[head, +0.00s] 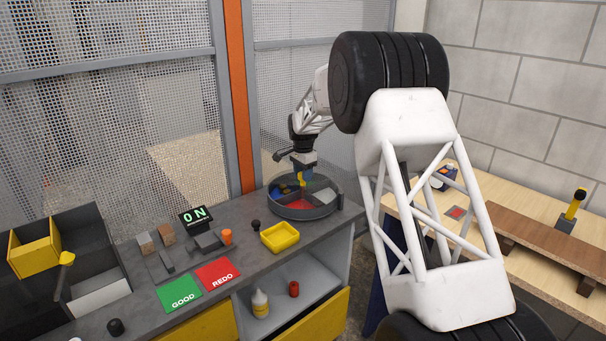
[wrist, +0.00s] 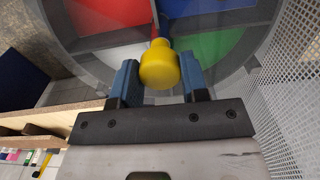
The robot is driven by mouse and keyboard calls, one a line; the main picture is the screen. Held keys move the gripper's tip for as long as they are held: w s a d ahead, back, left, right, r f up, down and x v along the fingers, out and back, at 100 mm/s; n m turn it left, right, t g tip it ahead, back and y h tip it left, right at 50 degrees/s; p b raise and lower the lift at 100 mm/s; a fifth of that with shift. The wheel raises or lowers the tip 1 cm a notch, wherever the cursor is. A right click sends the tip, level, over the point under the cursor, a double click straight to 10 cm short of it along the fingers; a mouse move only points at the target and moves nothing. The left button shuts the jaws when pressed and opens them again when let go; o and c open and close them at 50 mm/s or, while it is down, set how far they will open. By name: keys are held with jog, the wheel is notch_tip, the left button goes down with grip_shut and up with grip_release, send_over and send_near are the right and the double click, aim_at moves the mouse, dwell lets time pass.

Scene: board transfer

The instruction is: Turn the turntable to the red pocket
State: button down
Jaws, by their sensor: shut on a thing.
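The turntable (head: 305,213) is a round grey tray at the back right of the bench, with coloured pockets. In the head view its red pocket (head: 299,205) faces the front, a blue pocket (head: 283,190) lies at the left and a pale one (head: 322,196) at the right. The wrist view shows red (wrist: 108,15) at upper left, blue (wrist: 202,6) at upper right, green (wrist: 222,44) at right and pale at lower left. My gripper (head: 303,180) is over the turntable, its blue fingers shut on a yellow knob (wrist: 158,66).
A yellow tray (head: 280,237), a dark knob (head: 255,225) and an orange cylinder (head: 227,237) stand left of the turntable. Green GOOD (head: 180,293) and red REDO (head: 217,274) mats lie in front. A mesh wall (head: 290,90) rises close behind.

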jog(key=shift+m, duration=2.2)
jog(key=shift+r+m, duration=0.1)
jog(key=shift+m, duration=2)
jog(key=c, duration=0.6)
grip_release()
jog(key=shift+r, duration=3.85)
